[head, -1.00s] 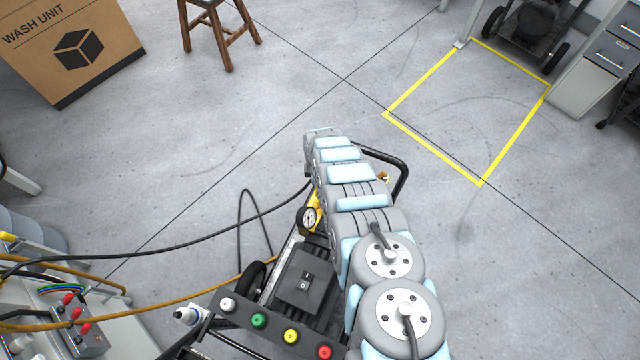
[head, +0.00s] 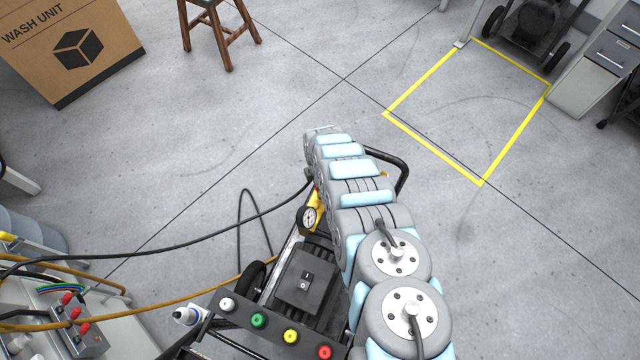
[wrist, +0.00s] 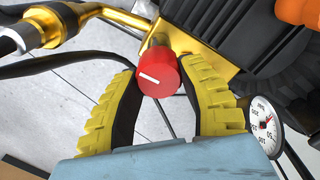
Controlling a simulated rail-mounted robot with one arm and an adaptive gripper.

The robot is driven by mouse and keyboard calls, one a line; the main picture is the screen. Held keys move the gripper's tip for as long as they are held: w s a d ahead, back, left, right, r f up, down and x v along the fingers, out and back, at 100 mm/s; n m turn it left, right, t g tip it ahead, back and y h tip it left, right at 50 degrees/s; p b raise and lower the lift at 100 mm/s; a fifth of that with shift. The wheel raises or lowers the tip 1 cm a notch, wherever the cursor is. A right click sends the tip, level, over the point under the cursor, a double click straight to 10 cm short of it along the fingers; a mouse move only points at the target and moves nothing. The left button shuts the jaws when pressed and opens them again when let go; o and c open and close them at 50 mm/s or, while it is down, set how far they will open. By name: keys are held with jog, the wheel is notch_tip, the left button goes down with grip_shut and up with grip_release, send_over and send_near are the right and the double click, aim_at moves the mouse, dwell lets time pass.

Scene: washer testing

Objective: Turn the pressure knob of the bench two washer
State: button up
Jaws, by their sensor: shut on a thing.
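The red pressure knob (wrist: 158,76), with a white line on its face, sits on a brass fitting in the wrist view. My gripper (wrist: 157,84) has yellow ribbed fingers, one on each side of the knob, and is shut on it. The white line lies near level, tilted slightly. The washer shows in the head view as a black motor box (head: 302,283) with a switch, and a round gauge (head: 308,217). The gauge (wrist: 267,129) also shows in the wrist view. In the head view my arm hides the gripper and most of the knob.
A black handle bar (head: 392,165) of the washer rises right of my arm. Black hose (head: 150,240) and an orange hose (head: 160,300) run to the left. A panel of coloured knobs (head: 275,330) is in front. The floor beyond is clear up to a stool (head: 218,30) and a carton (head: 70,45).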

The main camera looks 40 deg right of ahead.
jog(key=o, duration=1.2)
jog(key=shift+r, duration=0.1)
jog(key=shift+w+r, duration=0.15)
jog(key=shift+r, duration=0.8)
jog(key=shift+s+r, duration=0.2)
jog(key=shift+r, duration=4.7)
